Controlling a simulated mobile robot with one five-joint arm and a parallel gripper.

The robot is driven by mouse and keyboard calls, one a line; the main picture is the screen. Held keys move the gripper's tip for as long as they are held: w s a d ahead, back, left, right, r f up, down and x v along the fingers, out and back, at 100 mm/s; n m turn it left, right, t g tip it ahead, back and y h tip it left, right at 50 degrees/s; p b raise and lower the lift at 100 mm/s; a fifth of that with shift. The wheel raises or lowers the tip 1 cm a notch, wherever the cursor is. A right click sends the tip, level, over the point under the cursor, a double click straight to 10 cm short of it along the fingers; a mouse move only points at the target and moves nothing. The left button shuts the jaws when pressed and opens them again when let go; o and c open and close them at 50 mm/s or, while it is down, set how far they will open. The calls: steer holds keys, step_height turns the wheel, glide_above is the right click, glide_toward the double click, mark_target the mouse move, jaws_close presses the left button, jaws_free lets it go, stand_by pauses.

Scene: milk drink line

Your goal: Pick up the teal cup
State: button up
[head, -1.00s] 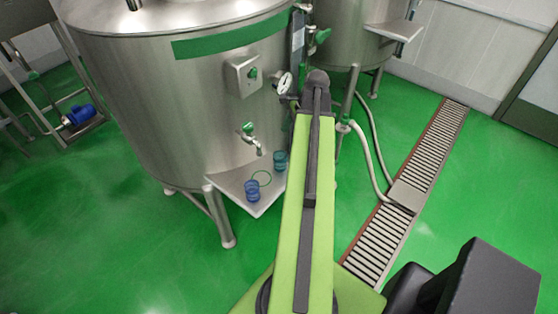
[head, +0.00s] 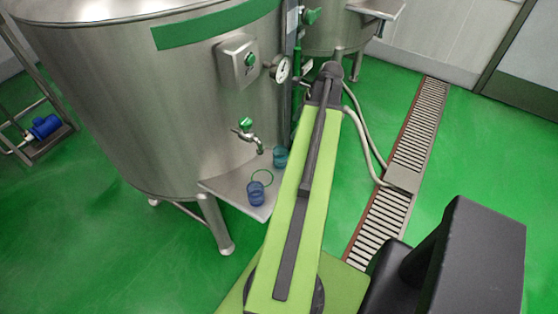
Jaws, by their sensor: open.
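The teal cup (head: 281,157) stands upright on the back part of a steel shelf (head: 228,184) on the front of the large tank. It is close to the left side of my green arm link. A blue cup (head: 256,194) stands nearer the front of the same shelf. A thin green ring (head: 262,177) marks the shelf between the two cups, below the tap (head: 247,132). I cannot make out my gripper's fingers in this view. My arm link rises in front of the shelf's right side.
The large steel tank (head: 170,100) stands behind the shelf, with a gauge (head: 282,69) on its right. A second tank (head: 330,35) is behind. Hoses (head: 368,135) run down to a floor drain (head: 415,130). Green floor is open at lower left and right.

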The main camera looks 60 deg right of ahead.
steer(key=b, duration=1.1)
glide_toward(280, 152)
steer(key=a+f, duration=0.2)
steer(key=a, duration=0.1)
steer(key=shift+w+d+r, duration=0.2)
steer(key=shift+w+d, duration=0.05)
steer(key=b+x, duration=0.4)
steer(key=x, duration=0.1)
steer(key=shift+s+a+f+b, duration=0.2)
steer(key=shift+a+f+b, duration=0.05)
steer(key=shift+b, duration=0.05)
steer(key=shift+r, duration=0.2)
steer(key=shift+c, duration=0.3)
steer(key=c, duration=1.4)
steer(key=shift+r+p, duration=0.1)
steer(key=shift+p, duration=0.2)
